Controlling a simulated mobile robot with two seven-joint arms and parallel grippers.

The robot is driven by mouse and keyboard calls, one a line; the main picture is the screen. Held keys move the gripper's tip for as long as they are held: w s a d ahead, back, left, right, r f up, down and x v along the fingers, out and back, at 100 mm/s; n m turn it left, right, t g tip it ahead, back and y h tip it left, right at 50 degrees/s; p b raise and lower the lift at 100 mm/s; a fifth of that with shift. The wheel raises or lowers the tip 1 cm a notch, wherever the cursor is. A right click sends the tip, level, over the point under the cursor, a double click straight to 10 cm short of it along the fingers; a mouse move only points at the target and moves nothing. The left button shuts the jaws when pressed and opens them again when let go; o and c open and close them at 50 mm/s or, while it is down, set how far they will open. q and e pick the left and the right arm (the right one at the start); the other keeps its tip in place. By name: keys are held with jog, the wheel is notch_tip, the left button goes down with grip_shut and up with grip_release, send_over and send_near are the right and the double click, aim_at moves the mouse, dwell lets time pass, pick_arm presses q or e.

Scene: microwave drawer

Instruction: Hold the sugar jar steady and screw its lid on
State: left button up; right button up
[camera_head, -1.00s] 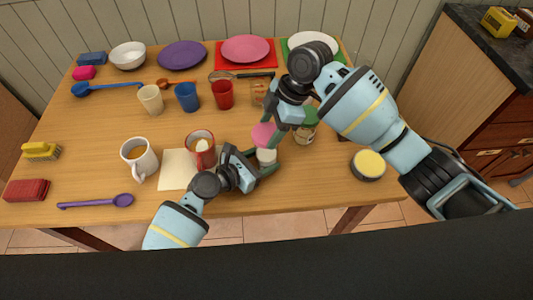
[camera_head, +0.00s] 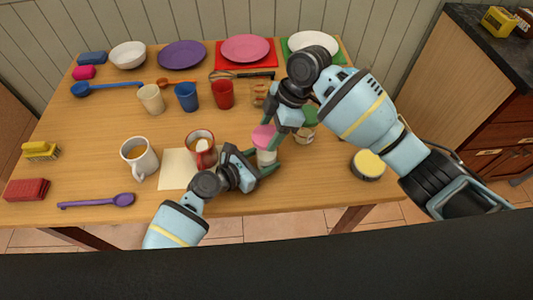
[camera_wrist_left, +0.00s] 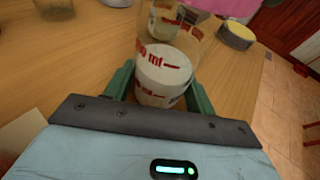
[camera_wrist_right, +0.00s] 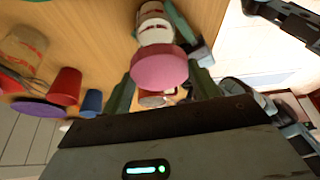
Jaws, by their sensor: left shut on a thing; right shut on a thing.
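The sugar jar (camera_head: 266,158) is clear glass with white contents and red lettering, upright near the table's front. My left gripper (camera_head: 264,172) is shut around its lower part; the jar also shows between the fingers in the left wrist view (camera_wrist_left: 165,75). The pink round lid (camera_head: 264,132) is held by my right gripper (camera_head: 274,134), shut on it from above. Whether lid and rim touch is hard to tell.
A yellow-topped round container (camera_head: 368,164) is farther right. Cups and plates fill the back.

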jog(key=shift+f, duration=1.1)
dwell(3.4)
pick_arm(q)
jog(key=shift+f, duration=0.1)
jog(key=shift+o, duration=0.7)
jog(key=c, duration=0.7)
jog(key=shift+c, duration=0.3)
pick_arm(e)
jog(key=o, duration=1.1)
jog(key=c, duration=1.2)
jog(key=m+t, duration=0.1)
jog(key=m, duration=0.1)
jog(key=shift+m, duration=0.4)
pick_arm(q)
jog(key=shift+s, duration=0.1)
pick_arm(e)
jog(key=shift+w+d+m+t, duration=0.1)
jog(key=shift+m+t, duration=0.4)
jog(key=shift+m, duration=0.4)
